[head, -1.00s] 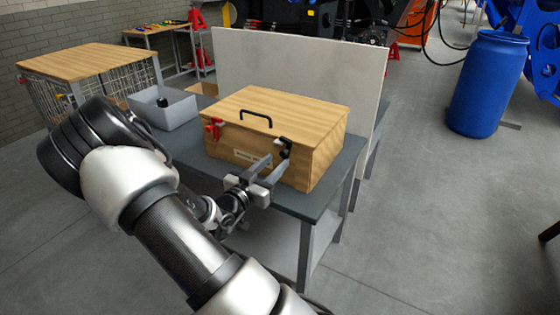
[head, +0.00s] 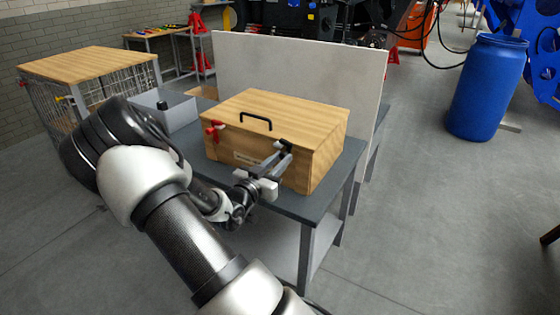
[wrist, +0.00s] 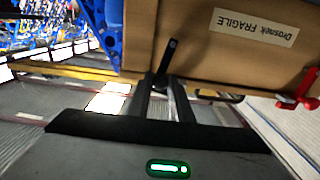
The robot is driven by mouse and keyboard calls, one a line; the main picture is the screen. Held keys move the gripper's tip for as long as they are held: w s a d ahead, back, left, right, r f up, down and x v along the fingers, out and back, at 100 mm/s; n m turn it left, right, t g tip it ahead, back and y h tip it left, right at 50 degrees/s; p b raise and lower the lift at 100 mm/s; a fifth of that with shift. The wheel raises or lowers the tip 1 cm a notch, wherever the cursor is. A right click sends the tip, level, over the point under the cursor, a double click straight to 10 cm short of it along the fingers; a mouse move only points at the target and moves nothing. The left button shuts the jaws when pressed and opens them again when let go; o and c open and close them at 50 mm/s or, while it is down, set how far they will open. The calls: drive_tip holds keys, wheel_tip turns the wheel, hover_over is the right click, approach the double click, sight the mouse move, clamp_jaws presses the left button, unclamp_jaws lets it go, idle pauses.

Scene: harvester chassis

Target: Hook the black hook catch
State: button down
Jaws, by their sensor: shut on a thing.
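The black hook catch (head: 286,142) is on the right part of the wooden box's front, near the lid edge. In the wrist view the black catch lever (wrist: 167,58) stands out against the box front, at a slant. My gripper (head: 284,155) is at this catch in the head view, with its fingers close together. In the wrist view my gripper (wrist: 161,82) is shut on the lower end of the black lever. The fingers partly hide the catch, so I cannot tell whether its hook is engaged. The wooden box (head: 225,148) has its lid down.
A red catch (head: 214,130) is on the box's left front, and a black handle (head: 256,121) is on the lid. The box stands on a grey table (head: 310,205). A grey bin (head: 178,112) is to its left, and a white panel (head: 300,68) stands behind.

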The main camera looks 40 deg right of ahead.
drive_tip(key=shift+w+a+r+n+p, duration=0.1)
drive_tip(key=shift+w+r+n+p, duration=0.15)
drive_tip(key=shift+n+p, duration=0.35)
drive_tip(key=shift+w+a+f+n, duration=0.15)
drive_tip(key=shift+w+f+n, duration=0.15)
drive_tip(key=shift+n, duration=0.5)
drive_tip(key=c, duration=1.6)
unclamp_jaws()
drive_tip(key=shift+c, duration=0.2)
drive_tip(key=shift+r, duration=0.1)
drive_tip(key=p+v, duration=0.2)
drive_tip(key=v, duration=1.5)
drive_tip(key=shift+a+p, duration=0.2)
drive_tip(key=shift+p, duration=0.2)
